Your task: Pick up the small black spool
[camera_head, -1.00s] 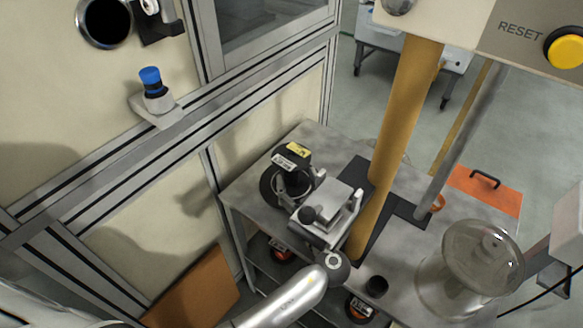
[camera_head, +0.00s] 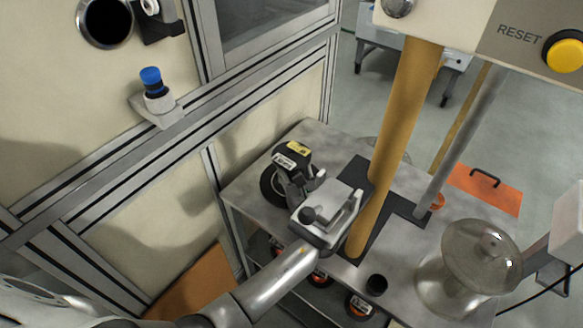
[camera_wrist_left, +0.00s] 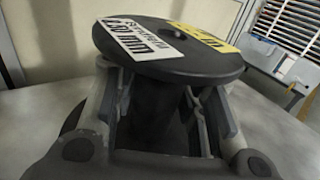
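The small black spool (camera_head: 292,158) stands on the grey metal table (camera_head: 335,145), its top flange carrying a yellow and a white label. In the left wrist view the spool (camera_wrist_left: 165,50) is close up and roughly upright, its flange above the fingers. My left gripper (camera_head: 293,187) reaches it from the front. In the wrist view its fingers (camera_wrist_left: 165,115) stand on both sides of the dark core below the flange, spread apart. The flange and shadow partly hide any contact. My right gripper is not in view.
A brown post (camera_head: 398,140) rises just right of my left gripper. A cabinet wall (camera_head: 262,135) borders the left. More spools (camera_head: 360,305) lie on the lower shelf.

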